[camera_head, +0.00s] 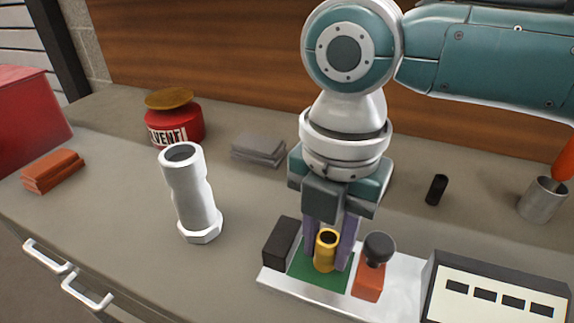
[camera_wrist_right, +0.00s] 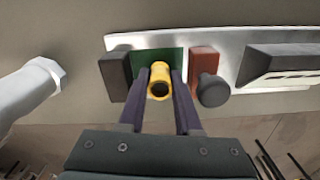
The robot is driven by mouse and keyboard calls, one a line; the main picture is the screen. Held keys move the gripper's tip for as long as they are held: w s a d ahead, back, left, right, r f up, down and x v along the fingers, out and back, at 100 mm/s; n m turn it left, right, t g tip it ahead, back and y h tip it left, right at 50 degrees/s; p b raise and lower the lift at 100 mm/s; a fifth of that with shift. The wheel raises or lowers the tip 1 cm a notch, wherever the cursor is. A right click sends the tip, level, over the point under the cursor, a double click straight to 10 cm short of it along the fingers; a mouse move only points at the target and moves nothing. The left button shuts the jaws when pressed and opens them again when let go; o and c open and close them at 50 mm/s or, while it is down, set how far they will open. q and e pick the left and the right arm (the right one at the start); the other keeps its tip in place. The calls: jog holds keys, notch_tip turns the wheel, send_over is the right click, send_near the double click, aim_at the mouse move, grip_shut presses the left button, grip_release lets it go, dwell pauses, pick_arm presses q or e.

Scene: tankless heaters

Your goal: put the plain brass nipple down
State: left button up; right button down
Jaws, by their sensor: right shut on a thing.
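The plain brass nipple (camera_head: 326,249) is a short gold tube with an open dark end. It stands upright over a green pad (camera_head: 318,275) on a pale plate (camera_head: 402,293). My right gripper (camera_head: 332,247) points down and is shut on the nipple, one purple finger on each side. The nipple also shows between the fingers in the right wrist view (camera_wrist_right: 159,82). Whether its lower end touches the pad is hard to tell. A dark block (camera_head: 281,243) is left of the pad; an orange block with a black knob (camera_head: 369,281) is right of it. My left gripper is not in view.
A white pipe fitting (camera_head: 190,195) stands left of the plate. A box with dark slots (camera_head: 497,290) is at right. Behind are a red solvent can (camera_head: 175,118), grey pads (camera_head: 258,149), a small black cylinder (camera_head: 436,189) and a metal cup (camera_head: 541,200). Orange pads (camera_head: 53,170) lie far left.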

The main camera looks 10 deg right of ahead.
jog(key=shift+f, duration=0.15)
jog(key=c, duration=0.9)
grip_release()
